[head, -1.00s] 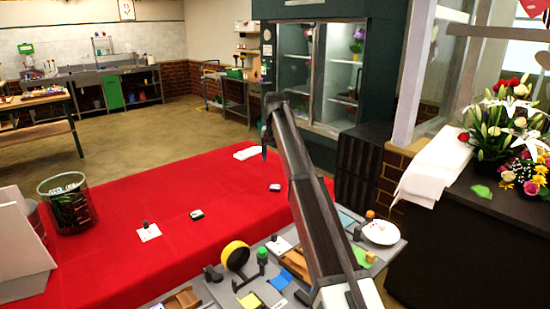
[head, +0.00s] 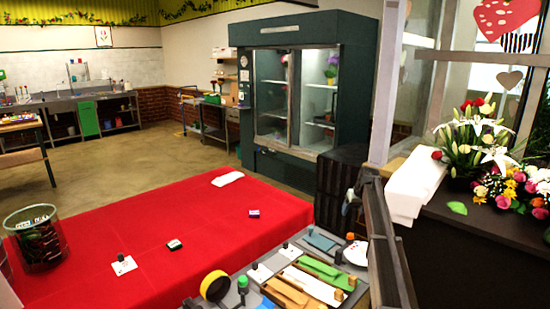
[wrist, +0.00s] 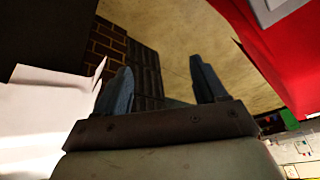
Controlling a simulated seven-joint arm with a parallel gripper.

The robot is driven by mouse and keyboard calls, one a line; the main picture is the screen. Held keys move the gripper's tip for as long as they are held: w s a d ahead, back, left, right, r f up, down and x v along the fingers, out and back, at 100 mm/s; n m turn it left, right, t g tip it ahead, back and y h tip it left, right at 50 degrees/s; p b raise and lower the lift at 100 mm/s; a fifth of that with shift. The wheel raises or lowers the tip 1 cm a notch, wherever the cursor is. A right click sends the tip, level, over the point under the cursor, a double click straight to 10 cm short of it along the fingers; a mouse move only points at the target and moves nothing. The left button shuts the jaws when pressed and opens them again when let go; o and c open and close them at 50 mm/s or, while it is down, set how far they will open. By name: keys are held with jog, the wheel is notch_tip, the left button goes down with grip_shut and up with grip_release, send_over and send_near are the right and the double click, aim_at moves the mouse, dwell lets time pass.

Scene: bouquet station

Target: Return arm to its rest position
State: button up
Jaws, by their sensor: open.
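My gripper (wrist: 160,86) is open in the wrist view, its two dark blue-grey fingers well apart. Nothing is between them; brown floor and a dark ribbed block show beyond. In the head view my arm stands at the right, between the tool tray and the dark counter. My gripper (head: 350,203) shows there only as a small dark shape at the arm's upper end, near the black block. It is clear of the red table (head: 130,210).
A grey tool tray (head: 283,247) holds several tools and a yellow tape roll. The dark counter (head: 455,260) with flowers (head: 475,140) stands close at right.

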jog(key=s+d+f+h, duration=0.1)
jog(key=s+d+f, duration=0.25)
jog(key=d, duration=0.35)
jog(key=s+d+f+t, duration=0.1)
jog(key=s+d+f, duration=0.25)
jog(key=d, duration=0.35)
jog(key=s+d+f+h, duration=0.1)
jog(key=s+d+f, duration=0.1)
jog(key=d+f, duration=0.4)
jog(key=s+d+f+g, duration=0.1)
jog(key=s+d+f, duration=0.1)
jog(key=s+f, duration=0.5)
jog(key=s+a+f+g, duration=0.5)
jog(key=s+a+f, duration=1.8)
jog(key=s+f, duration=0.15)
jog(key=s+a+f+g, duration=0.1)
jog(key=s+a, duration=0.4)
jog(key=s, duration=0.7)
jog(key=s+a+f+g, duration=0.2)
jog(key=s+a+g, duration=0.1)
jog(key=s, duration=0.8)
jog(key=s+a+f+m+g+y, duration=0.1)
jog(key=s+a, duration=0.5)
jog(key=s, duration=0.6)
jog(key=shift+s+a+f+g, duration=0.3)
jog(key=shift+s+g, duration=0.05)
jog(key=shift+g, duration=0.05)
